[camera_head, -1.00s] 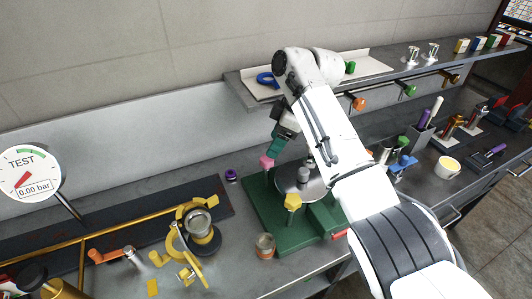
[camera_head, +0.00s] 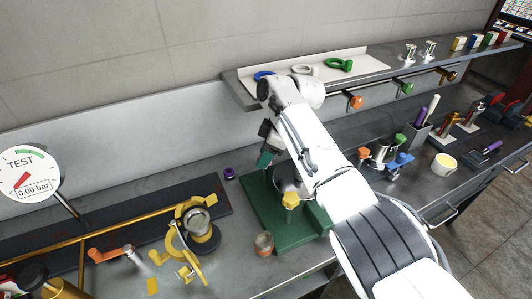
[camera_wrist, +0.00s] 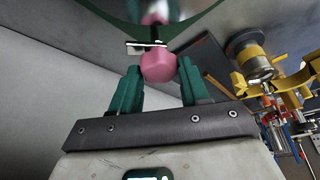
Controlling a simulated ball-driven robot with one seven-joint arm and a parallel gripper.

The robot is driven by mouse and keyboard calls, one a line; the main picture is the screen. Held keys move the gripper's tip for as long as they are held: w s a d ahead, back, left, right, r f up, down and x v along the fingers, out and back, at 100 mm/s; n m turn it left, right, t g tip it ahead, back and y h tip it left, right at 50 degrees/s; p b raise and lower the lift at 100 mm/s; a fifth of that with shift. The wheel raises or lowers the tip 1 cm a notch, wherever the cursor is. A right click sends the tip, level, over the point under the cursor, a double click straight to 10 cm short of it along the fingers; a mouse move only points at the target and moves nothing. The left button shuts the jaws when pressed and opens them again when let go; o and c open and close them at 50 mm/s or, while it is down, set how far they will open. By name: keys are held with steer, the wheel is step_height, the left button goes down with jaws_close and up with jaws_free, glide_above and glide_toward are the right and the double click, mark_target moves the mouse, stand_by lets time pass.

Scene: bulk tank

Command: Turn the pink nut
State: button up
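The pink nut (camera_wrist: 158,67) shows in the wrist view, faceted, between the tips of my green fingers. My gripper (camera_wrist: 161,75) has its two fingers apart, one on each side of the nut; I see no clear squeeze. In the head view my gripper (camera_head: 264,160) is at the back left of the green base (camera_head: 265,212), and the nut is hidden behind it. A blurred pink shape (camera_wrist: 155,18) shows past the nut in the wrist view; I cannot tell if it is a reflection.
A yellow knob (camera_head: 290,200) stands on the green base, near the round metal plate. A copper-coloured can (camera_head: 263,244) is at its front left and a purple ring (camera_head: 229,173) at its left. The yellow clamp fixture (camera_head: 186,235) stands farther left. The shelf (camera_head: 240,92) runs behind my arm.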

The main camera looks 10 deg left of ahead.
steer(key=c, duration=0.6)
steer(key=shift+c, duration=0.2)
steer(key=shift+r+m+p, duration=0.1)
steer(key=shift+m+p, duration=0.2)
steer(key=shift+r+m+t+p, duration=0.1)
steer(key=shift+m+t+p, duration=0.2)
steer(key=shift+m+p, duration=0.25)
steer(key=shift+s+m+t+p, duration=0.1)
steer(key=shift+m+t+p, duration=0.4)
steer(key=shift+m+p, duration=0.65)
steer(key=m+t+p, duration=0.1)
steer(key=m, duration=0.1)
steer(key=shift+m+h, duration=0.3)
steer(key=m+t+h+p, duration=0.1)
steer(key=m, duration=0.2)
steer(key=shift+a+m, duration=0.1)
steer(key=shift+m, duration=0.2)
steer(key=m+h, duration=0.1)
steer(key=m, duration=0.4)
steer(key=shift+t+h, duration=0.4)
steer(key=shift+m+b, duration=0.3)
steer(key=shift+m, duration=0.1)
